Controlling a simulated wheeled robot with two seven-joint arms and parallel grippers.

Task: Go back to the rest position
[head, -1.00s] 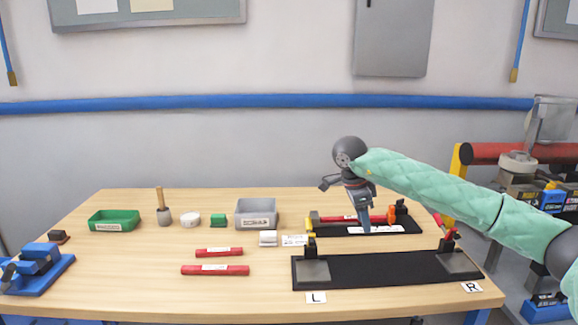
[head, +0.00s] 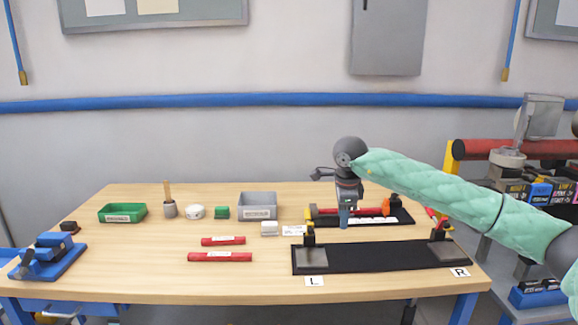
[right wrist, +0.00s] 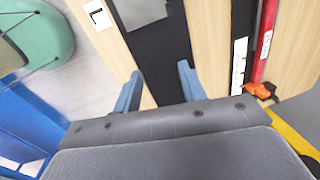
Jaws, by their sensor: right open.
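My right gripper (head: 344,218) hangs over the right part of the wooden table, in front of the rear black fixture in the head view. In the right wrist view its two blue-grey fingers (right wrist: 158,88) stand apart with nothing between them. The front black base (head: 375,257) lies below, with an upright bracket at each end and labels L (head: 315,281) and R (head: 460,272). The rear fixture (head: 400,217) holds a red bar (head: 330,211) and an orange clip (head: 386,207). My left gripper does not show.
Two red bars (head: 220,257) lie mid-table. Behind them stand a green tray (head: 122,213), a grey bin (head: 257,206), a white roll (head: 195,212) and a green block (head: 222,212). A blue vise (head: 50,256) is at the left edge. A shelf rack (head: 530,190) stands right.

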